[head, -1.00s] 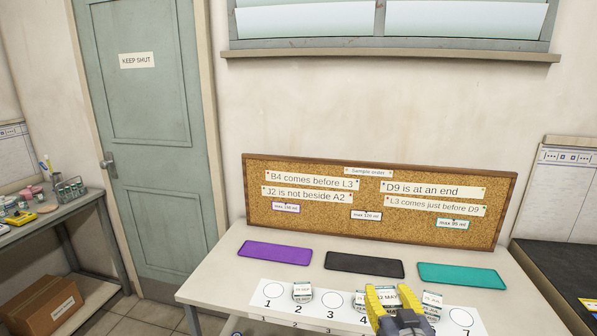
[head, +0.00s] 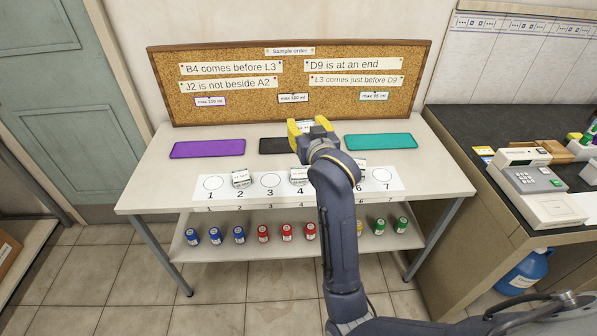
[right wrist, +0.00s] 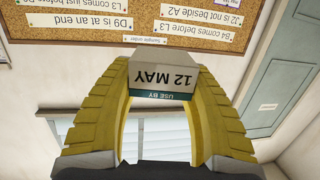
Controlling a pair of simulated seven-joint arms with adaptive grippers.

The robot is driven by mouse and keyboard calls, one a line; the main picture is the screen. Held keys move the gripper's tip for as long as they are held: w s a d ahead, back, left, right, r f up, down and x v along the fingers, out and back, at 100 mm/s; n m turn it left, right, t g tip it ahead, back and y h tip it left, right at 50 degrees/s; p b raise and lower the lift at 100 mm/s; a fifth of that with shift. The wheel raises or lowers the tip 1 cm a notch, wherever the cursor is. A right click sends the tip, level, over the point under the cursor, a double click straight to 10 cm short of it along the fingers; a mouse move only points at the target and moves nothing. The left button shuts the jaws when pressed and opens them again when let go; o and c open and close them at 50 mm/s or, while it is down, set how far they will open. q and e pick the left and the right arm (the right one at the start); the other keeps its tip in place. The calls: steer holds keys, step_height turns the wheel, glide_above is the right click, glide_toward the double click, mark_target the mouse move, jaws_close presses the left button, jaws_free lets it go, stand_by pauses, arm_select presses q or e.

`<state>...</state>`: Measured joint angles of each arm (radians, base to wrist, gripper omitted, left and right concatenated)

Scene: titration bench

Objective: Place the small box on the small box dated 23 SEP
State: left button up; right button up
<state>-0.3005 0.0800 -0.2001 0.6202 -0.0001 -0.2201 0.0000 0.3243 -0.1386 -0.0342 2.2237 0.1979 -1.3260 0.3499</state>
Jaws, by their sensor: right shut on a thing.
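My right gripper (head: 308,127) is shut on a small white box (right wrist: 163,78) with a teal "USE BY" band and the date 12 MAY. In the head view it is near the black mat, in front of the corkboard. Other small boxes stand on the numbered strip: one at place 2 (head: 240,178), one at place 4 (head: 298,175), and one near place 6 (head: 360,163), partly hidden by my right arm. Their dates are too small to read, so I cannot tell which says 23 SEP. My left gripper is not in view.
The numbered strip (head: 214,196) lies along the table's front; circles 1, 3 and 7 are empty. Purple (head: 207,149), black (head: 273,146) and teal (head: 381,141) mats lie behind it. The corkboard (head: 225,112) stands at the back. Several coloured jars (head: 263,233) stand on the lower shelf.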

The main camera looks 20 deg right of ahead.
steer(key=h, duration=0.1)
glide_above(299, 172)
steer(key=s, duration=0.3)
steer(key=shift+m+h, duration=0.6)
steer(key=shift+m, duration=0.2)
steer(key=w+f, duration=0.3)
steer(key=shift+f, duration=0.15)
step_height(299, 172, down, 20)
steer(key=shift+r, duration=0.15)
steer(key=o, duration=1.1)
steer(key=shift+o, duration=0.2)
